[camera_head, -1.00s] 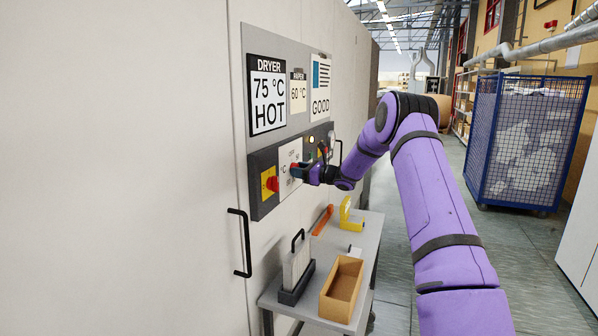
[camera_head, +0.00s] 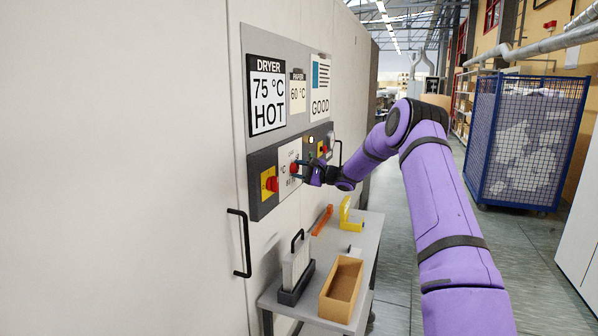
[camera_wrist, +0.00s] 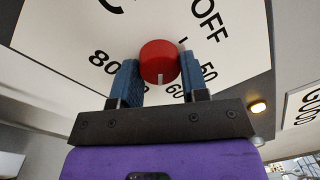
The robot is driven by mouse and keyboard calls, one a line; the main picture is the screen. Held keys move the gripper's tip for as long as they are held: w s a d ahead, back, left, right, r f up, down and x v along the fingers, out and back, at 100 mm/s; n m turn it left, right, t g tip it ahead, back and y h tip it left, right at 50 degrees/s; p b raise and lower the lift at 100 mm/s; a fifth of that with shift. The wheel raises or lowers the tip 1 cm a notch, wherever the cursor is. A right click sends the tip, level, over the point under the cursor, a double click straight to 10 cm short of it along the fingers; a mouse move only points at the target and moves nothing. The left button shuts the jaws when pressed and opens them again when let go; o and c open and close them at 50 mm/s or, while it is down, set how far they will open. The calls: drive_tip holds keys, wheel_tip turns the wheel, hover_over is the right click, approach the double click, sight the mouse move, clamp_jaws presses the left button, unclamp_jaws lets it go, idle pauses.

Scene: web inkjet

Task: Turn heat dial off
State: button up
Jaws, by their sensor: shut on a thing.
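The heat dial is a round red knob (camera_wrist: 159,62) on a white scale plate (camera_wrist: 60,35) in the wrist view. My gripper (camera_wrist: 160,80) has one blue-grey finger on each side of the dial and is shut on it. The dial's white mark points down in the wrist view, close to the 60 and away from OFF. The 80, 60, 50 and OFF labels show around it; part of the scale is hidden behind my gripper. In the head view my gripper (camera_head: 302,171) is at the white plate (camera_head: 287,155), and the dial is partly hidden.
The DRYER sign (camera_head: 268,95) reads 75 °C HOT. A lamp (camera_wrist: 257,106) glows nearby.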

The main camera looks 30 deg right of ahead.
drive_tip(key=n, duration=0.6)
drive_tip(key=n+g, duration=0.1)
drive_tip(key=n, duration=0.6)
drive_tip(key=shift+d+r+y, duration=0.1)
drive_tip(key=shift+r+y, duration=0.05)
drive_tip(key=shift+y, duration=0.15)
drive_tip(key=n, duration=0.7)
drive_tip(key=shift+r+g, duration=0.1)
drive_tip(key=shift+g, duration=0.2)
drive_tip(key=n, duration=0.6)
drive_tip(key=shift+s+n, duration=0.1)
drive_tip(key=shift+n, duration=0.2)
drive_tip(key=o, duration=0.9)
